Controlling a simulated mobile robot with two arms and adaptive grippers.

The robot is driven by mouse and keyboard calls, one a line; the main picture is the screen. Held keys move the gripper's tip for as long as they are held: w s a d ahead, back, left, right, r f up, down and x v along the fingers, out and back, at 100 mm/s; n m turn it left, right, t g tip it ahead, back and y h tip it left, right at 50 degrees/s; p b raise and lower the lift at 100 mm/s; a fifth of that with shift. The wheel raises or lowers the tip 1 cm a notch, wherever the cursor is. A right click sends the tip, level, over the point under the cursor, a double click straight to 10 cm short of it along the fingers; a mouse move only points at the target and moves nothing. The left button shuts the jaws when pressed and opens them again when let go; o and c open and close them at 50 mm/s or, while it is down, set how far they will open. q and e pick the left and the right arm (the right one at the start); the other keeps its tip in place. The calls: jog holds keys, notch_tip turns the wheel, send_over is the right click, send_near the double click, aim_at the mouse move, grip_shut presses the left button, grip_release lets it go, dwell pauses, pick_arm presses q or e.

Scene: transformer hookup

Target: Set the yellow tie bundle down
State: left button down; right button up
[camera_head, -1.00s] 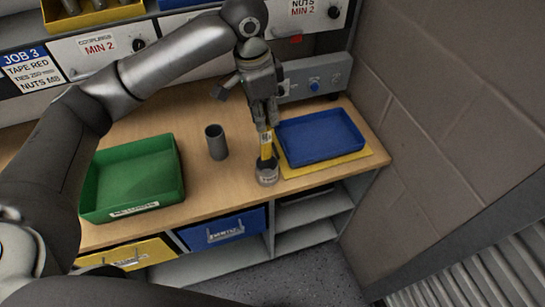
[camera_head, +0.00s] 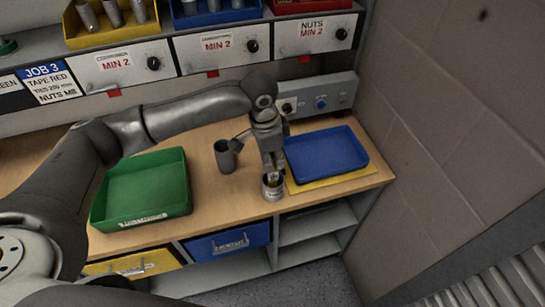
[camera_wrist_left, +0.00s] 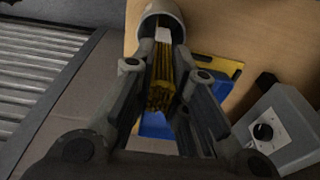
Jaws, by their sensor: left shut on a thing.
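The yellow tie bundle (camera_wrist_left: 162,82) lies between the two fingers of my left gripper (camera_wrist_left: 165,70) in the left wrist view. Its far end, with a white band, reaches into the mouth of a short grey cup (camera_wrist_left: 161,16). In the head view my left gripper (camera_head: 273,166) points down over this cup (camera_head: 272,190), near the front edge of the bench. It is shut on the bundle, of which only a little shows between fingertips and rim. Whether the bundle touches the cup's bottom is hidden. My right gripper is not in view.
A taller grey cup (camera_head: 226,158) stands left of my gripper. A green tray (camera_head: 143,217) is farther left. A blue tray (camera_head: 330,166) on a yellow mat (camera_head: 338,180) sits close on the right. A control box (camera_head: 335,98) and drawers stand behind.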

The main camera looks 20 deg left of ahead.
pick_arm(q)
jog(key=shift+f, duration=0.1)
jog(key=c, duration=1.4)
grip_release()
jog(key=shift+c, duration=0.2)
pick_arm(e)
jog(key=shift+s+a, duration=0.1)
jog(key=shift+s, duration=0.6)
pick_arm(q)
jog(key=shift+r, duration=0.3)
notch_tip(320, 180, up, 12)
jog(key=a+b, duration=0.1)
jog(key=b, duration=0.1)
jog(key=shift+s+f, duration=0.2)
jog(key=shift+s, duration=0.25)
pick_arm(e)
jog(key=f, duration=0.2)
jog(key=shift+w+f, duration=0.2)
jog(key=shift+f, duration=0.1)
pick_arm(q)
jog(key=shift+f, duration=0.1)
